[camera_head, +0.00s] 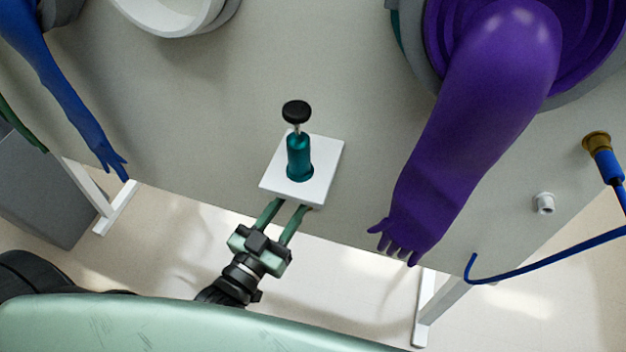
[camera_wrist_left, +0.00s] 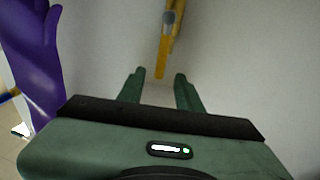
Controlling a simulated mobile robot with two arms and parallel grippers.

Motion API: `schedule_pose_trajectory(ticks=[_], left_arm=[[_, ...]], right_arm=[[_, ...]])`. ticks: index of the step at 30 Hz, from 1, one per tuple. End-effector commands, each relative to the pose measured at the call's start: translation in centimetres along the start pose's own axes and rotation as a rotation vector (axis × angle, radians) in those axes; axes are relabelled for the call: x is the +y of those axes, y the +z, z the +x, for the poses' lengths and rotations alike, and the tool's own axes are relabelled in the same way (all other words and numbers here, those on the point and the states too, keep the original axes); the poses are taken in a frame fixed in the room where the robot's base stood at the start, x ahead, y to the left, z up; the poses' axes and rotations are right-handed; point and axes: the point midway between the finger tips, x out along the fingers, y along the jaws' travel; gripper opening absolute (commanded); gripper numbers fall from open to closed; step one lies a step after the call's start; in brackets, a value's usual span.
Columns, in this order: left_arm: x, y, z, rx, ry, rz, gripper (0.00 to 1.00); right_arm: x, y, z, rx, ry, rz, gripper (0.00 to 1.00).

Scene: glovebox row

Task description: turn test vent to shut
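In the left wrist view a yellow lever (camera_wrist_left: 162,60) with a grey round pivot (camera_wrist_left: 169,17) stands out against the pale panel. It may be the test vent's handle; I see no label. My left gripper (camera_wrist_left: 157,80) is open, and the lever's free end shows between its fingertips, with no clear contact. In the head view my left gripper (camera_head: 289,207) reaches up to the near edge of a white plate (camera_head: 322,160), which hides the fingertips. The yellow lever is hidden there. My right gripper is not in view.
A teal post (camera_head: 299,160) with a black knob (camera_head: 296,111) stands on the white plate. A purple glove (camera_head: 460,140) hangs to the right, a blue glove (camera_head: 75,105) to the left. A blue hose (camera_head: 545,268) crosses at the lower right.

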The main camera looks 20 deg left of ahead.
Motion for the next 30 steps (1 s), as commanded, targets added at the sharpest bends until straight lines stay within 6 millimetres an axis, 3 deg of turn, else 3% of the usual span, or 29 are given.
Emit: schedule_pose_trajectory(ticks=[12,23,27,30], left_arm=[[0.0,0.0,6.2,0.0,-0.001,0.0,0.35],[0.0,0.1,6.9,-0.003,0.0,0.0,0.35],[0.0,0.1,6.9,-0.003,0.0,0.0,0.02],[0.0,0.1,6.9,-0.003,0.0,0.0,0.0]], right_arm=[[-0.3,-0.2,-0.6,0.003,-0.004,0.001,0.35],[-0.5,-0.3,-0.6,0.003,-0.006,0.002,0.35],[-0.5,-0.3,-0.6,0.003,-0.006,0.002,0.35],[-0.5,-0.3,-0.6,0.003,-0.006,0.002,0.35]])
